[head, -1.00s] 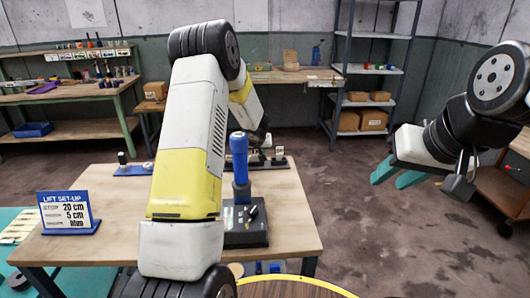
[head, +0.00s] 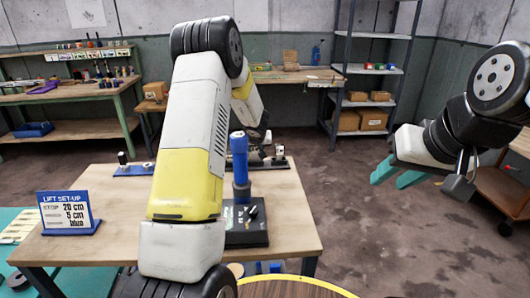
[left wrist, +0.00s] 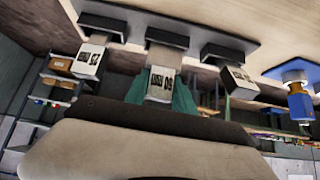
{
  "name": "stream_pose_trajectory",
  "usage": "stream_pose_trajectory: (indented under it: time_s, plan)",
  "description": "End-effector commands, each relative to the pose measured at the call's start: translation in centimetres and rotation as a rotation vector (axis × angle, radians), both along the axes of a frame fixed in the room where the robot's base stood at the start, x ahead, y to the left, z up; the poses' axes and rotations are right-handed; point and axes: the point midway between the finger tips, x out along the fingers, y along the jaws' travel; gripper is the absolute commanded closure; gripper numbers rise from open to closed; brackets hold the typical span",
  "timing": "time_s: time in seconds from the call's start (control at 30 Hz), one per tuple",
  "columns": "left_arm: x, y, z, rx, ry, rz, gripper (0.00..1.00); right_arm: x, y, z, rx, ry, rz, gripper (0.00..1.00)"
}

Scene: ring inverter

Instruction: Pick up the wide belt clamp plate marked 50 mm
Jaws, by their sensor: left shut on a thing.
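The plate marked 50 (left wrist: 160,82) is the middle one of three light clamp plates in the left wrist view, where the scene appears upside down. My left gripper (left wrist: 160,100) has its teal fingers on both sides of this plate and is shut on it. The plate is close to its dark holder (left wrist: 167,38); I cannot tell whether they touch. In the head view my left arm and a blue-handled device hide the left gripper. My right gripper (head: 398,174) is open and empty, in the air right of the table.
Other plates flank it, one marked 25 (left wrist: 89,58) and another (left wrist: 237,80). The blue-handled device (head: 240,170) stands on the wooden table (head: 285,205). A "LIFT SET-UP" sign (head: 69,212) stands at the left. The table's right front is clear.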

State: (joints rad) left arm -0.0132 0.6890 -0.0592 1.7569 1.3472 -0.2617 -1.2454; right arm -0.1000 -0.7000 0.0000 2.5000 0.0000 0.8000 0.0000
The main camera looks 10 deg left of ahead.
Motion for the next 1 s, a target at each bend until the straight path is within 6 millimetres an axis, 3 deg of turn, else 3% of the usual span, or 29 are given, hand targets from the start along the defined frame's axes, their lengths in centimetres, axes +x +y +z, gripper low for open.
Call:
stream_pose_trajectory:
  time_s: [1.0]
  plan:
    - [0.1,0.1,5.8,-0.001,-0.003,0.001,1.0,0.0,0.0,0.0,0.0,0.0,0.0,0.64]
